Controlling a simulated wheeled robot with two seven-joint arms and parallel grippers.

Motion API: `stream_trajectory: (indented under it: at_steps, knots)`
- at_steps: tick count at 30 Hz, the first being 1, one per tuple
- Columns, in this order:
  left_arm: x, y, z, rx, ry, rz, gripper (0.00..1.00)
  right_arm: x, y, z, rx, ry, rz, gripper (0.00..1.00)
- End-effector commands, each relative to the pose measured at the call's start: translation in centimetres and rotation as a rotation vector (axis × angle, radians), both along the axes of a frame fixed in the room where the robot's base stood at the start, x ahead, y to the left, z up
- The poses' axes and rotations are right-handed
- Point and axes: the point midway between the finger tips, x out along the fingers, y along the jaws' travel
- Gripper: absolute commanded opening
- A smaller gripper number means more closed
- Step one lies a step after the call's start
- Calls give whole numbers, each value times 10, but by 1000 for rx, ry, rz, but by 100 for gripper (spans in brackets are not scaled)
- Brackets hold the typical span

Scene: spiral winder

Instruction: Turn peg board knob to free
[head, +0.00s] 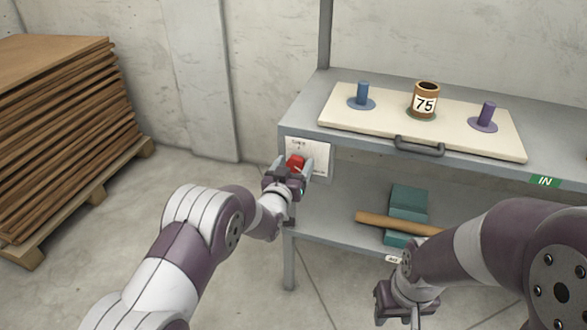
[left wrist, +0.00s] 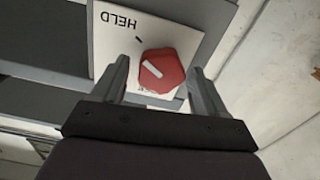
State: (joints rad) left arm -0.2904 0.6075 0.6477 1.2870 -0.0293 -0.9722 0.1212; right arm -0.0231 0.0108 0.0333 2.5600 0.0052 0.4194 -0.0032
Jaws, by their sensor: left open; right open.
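The red knob (head: 295,162) sits on a white label plate (head: 318,158) at the left end of the bench's front. In the left wrist view the knob (left wrist: 168,82) has a white pointer bar slanting up-left. The word HELD shows upside down on the plate (left wrist: 112,45); text below the knob is mostly hidden. My left gripper (head: 291,172) is open, its fingers (left wrist: 158,66) on either side of the knob; contact cannot be told. The peg board (head: 350,122) lies on the bench top. My right gripper (head: 406,300) is open and empty, low in front of the bench.
The board carries a blue peg (head: 362,93), a purple peg (head: 487,115) and a brown spool marked 75 (head: 426,100), with a dark handle (head: 419,147) at its front. The lower shelf holds teal blocks (head: 408,199) and a brown rod (head: 385,221). Stacked boards (head: 65,140) stand left.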

Motion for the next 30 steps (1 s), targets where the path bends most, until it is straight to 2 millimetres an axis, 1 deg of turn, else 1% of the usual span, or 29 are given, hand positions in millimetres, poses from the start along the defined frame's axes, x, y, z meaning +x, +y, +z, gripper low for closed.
stream_trajectory:
  at_steps: [5, 8, 9, 10, 11, 20, 26, 30]
  knots:
    - [0, 0, 0, 0, 0, 0, 73, 0, 0, 0, 0, 0, 0, 43]
    - [0, 0, 0, 0, 0, 0, 44, 0, 0, 0, 0, 0, 0, 43]
    - [0, 0, 0, 0, 1, 0, 31, 0, 0, 0, 0, 0, 0, 43]
    - [0, 0, 0, 0, 1, 0, 21, 0, 0, 0, 0, 0, 0, 43]
    - [0, 0, 0, 0, 0, 0, 16, 0, 0, 0, 0, 0, 0, 43]
    - [0, 0, 0, -27, 10, 0, 17, 0, 0, 0, 0, 0, 0, 43]
    - [0, 1, -1, -122, 42, 0, 17, 0, 0, -1, 0, 0, 0, 43]
    - [0, 2, -1, -231, 77, 1, 17, 0, 0, -3, 0, 0, 0, 43]
